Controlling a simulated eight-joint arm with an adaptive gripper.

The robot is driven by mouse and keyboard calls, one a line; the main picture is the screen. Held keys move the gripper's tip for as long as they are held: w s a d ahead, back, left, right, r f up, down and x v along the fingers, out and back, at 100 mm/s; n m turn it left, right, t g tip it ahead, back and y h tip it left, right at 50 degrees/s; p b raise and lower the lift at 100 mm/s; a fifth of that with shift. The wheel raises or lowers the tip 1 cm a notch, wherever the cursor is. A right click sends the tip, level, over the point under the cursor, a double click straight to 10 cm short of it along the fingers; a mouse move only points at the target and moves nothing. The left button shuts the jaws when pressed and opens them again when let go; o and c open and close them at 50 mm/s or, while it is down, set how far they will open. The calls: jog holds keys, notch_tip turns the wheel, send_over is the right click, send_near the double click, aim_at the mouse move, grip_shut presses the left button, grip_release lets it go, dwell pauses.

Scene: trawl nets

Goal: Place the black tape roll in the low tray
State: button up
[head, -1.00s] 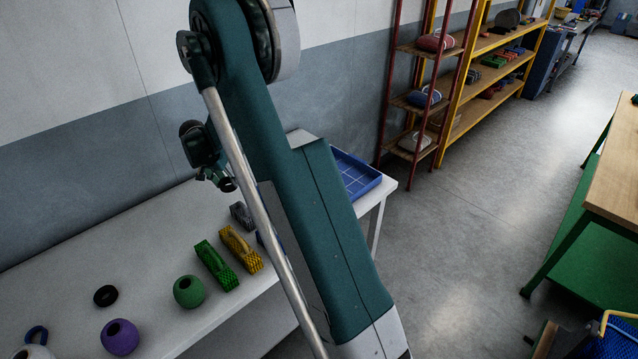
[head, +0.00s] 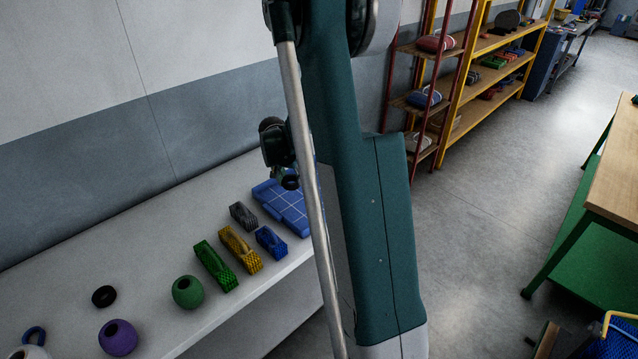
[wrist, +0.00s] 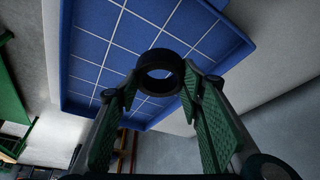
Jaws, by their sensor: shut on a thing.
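A black tape roll (wrist: 160,73) is held between the fingertips of my gripper (wrist: 153,92) in the wrist view. The fingers are closed against its sides, and its round hole shows. The low blue tray (wrist: 105,48), with a white grid on its floor, lies behind the roll in that view. The roll overlaps the tray's floor in the picture; its height above the floor cannot be told. In the head view the tray (head: 283,208) sits on the white table, partly hidden by my arm. My fingers and the held roll are not clearly visible there.
The white table (head: 150,262) also bears another black ring (head: 104,296), a green round pot (head: 188,292), a purple one (head: 118,338), and green (head: 215,265), yellow (head: 240,250), blue (head: 271,242) and grey (head: 243,216) blocks left of the tray. Shelves stand beyond.

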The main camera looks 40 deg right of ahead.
jog(key=shift+s+d, duration=0.1)
jog(key=shift+s, duration=0.05)
send_over(295, 202)
jog(key=a, duration=0.2)
jog(key=shift+s+d+f+b, duration=0.15)
jog(key=shift+f+b, duration=0.05)
jog(key=shift+f, duration=1.35)
jog(key=shift+s+d+f+b, duration=0.1)
jog(key=shift+s+f+b, duration=0.1)
jog(key=shift+f, duration=1.35)
jog(key=shift+f+b, duration=0.3)
jog(key=shift+f, duration=1.6)
jog(key=shift+f, duration=0.15)
jog(key=o, duration=0.9)
jog(key=shift+r, duration=0.2)
